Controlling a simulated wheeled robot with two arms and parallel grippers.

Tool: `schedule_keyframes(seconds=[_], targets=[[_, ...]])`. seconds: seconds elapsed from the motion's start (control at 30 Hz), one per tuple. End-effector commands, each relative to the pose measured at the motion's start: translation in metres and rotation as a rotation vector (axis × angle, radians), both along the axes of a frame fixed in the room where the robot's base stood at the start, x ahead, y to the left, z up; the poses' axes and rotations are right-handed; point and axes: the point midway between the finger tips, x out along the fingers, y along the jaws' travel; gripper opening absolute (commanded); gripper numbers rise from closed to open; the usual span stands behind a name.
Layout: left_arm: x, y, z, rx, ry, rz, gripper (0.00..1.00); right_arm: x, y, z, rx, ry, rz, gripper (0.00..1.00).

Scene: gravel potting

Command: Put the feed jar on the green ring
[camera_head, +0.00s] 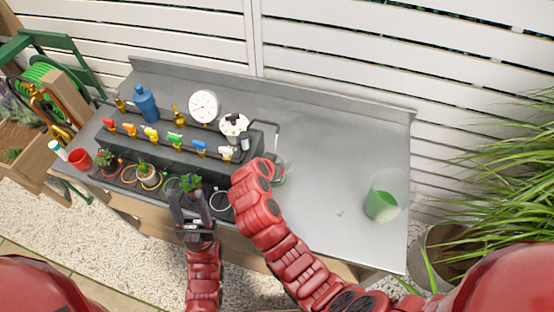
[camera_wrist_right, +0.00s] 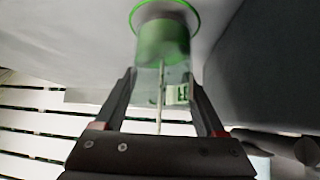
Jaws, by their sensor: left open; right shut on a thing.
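The feed jar is a clear glass with green contents (camera_wrist_right: 162,45) and a small label, between my right gripper's fingers (camera_wrist_right: 163,80) in the right wrist view. The right gripper is shut on it. The green ring (camera_wrist_right: 132,17) shows around the jar's base; I cannot tell whether the base touches the bench or hovers slightly. In the head view the jar (camera_head: 281,174) is partly hidden behind my right wrist.
A larger clear beaker with green liquid (camera_head: 382,207) stands on the right of the grey bench (camera_head: 330,190). A dark valve rack (camera_head: 165,150) with coloured taps, a blue bottle (camera_head: 145,104) and a white gauge (camera_head: 204,107) stand left. The bench between jar and beaker is clear.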

Motion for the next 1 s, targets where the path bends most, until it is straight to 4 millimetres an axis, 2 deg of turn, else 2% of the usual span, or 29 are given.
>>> schedule_keyframes(seconds=[0.3, 0.47, 0.5, 0.6, 0.63, 1.0], targets=[[0.0, 0.0, 0.0024, 0.0, 0.0, 0.0, 0.5, 0.0001, -0.0002, -0.0057, 0.0, 0.0, 0.0, 0.0], [-0.0001, 0.0, -0.0028, 0.0, 0.0, 0.0, 0.5, 0.0001, -0.0003, -0.0096, 0.001, 0.0, 0.001, 0.0], [-0.0001, -0.0001, -0.0009, 0.0, 0.0, 0.0, 0.5, 0.0001, -0.0001, -0.008, 0.001, 0.0, 0.001, 0.79], [0.0, 0.0, -0.0007, 0.0, 0.0, 0.0, 0.5, 0.0, -0.0002, -0.0078, 0.001, 0.001, 0.001, 0.97], [0.0, 0.0, -0.0007, 0.0, 0.0, 0.0, 0.5, 0.0, -0.0002, -0.0078, 0.0, 0.001, 0.0, 1.0], [0.0, 0.0, 0.0035, 0.0, 0.0, 0.0, 0.5, 0.0016, -0.0003, -0.0015, 0.001, -0.001, 0.0, 1.0]])
